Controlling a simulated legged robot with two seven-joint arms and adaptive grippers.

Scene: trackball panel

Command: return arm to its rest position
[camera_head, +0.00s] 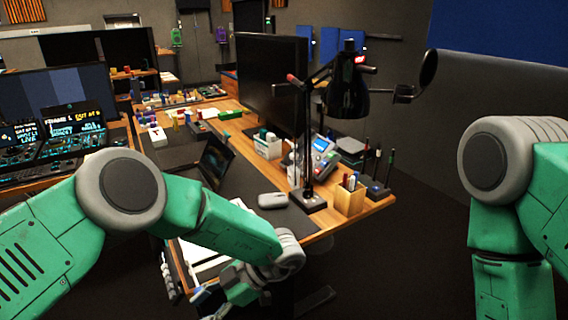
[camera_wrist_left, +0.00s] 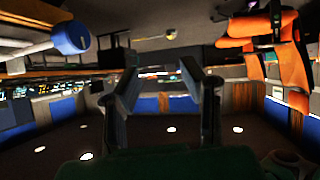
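My left arm (camera_head: 215,222), green with grey joints, reaches in from the left and bends down in front of the desk's near edge. That view is upside down, with ceiling lamps at the bottom. My right arm (camera_head: 507,200) hangs down at the right edge, and its gripper is out of view.
A wooden desk (camera_head: 375,203) holds a black lamp (camera_head: 348,95), monitor (camera_head: 270,80), pale mouse-like object (camera_head: 272,200) and pen box (camera_head: 350,198). A console with lit screens (camera_head: 75,130) stands left. The wrist view shows a blue rounded object (camera_wrist_left: 72,38) and orange jointed shapes (camera_wrist_left: 292,65). Floor right of the desk is clear.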

